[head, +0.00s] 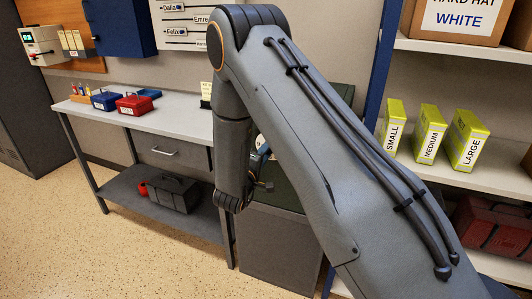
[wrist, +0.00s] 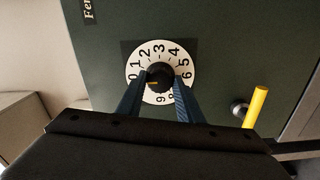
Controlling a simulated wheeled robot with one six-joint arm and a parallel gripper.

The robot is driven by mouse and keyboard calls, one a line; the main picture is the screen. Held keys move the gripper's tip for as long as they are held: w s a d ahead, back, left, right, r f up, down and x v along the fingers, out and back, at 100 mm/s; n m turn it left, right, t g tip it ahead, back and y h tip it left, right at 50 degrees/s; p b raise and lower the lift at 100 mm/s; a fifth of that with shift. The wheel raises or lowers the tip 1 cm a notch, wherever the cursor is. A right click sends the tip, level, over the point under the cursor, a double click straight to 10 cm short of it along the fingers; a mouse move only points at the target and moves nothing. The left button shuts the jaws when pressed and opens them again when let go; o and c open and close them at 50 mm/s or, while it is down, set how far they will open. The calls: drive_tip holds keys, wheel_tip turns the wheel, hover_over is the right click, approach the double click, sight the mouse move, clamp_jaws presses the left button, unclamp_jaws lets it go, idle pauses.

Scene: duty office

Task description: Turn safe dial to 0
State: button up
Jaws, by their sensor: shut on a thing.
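In the wrist view the dark green safe (wrist: 220,35) fills most of the picture. Its dial is a white ring (wrist: 159,49) with black numbers around a black knob (wrist: 161,71). My gripper (wrist: 160,79) has its two blue fingers on either side of the knob and is shut on it. The knob's yellow mark points left, towards the 0 or slightly below it; the left finger partly covers that side. The 9 shows at the bottom of the ring. In the head view my arm covers most of the safe, and the dial is hidden.
A yellow-ended safe handle (wrist: 256,106) sticks out right of the dial. In the head view the safe stands on a grey cabinet (head: 272,250), between a workbench (head: 178,110) with red and blue boxes and a shelf (head: 490,178) with yellow-green boxes. The speckled floor at left is clear.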

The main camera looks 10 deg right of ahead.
drive_tip(key=o, duration=1.1)
drive_tip(key=shift+c, duration=0.2)
drive_tip(key=shift+a, duration=0.1)
drive_tip(key=b+v, duration=0.1)
drive_tip(key=v, duration=0.6)
drive_tip(key=shift+s+a+b, duration=0.2)
drive_tip(key=shift+s+b, duration=0.1)
drive_tip(key=shift+w, duration=0.1)
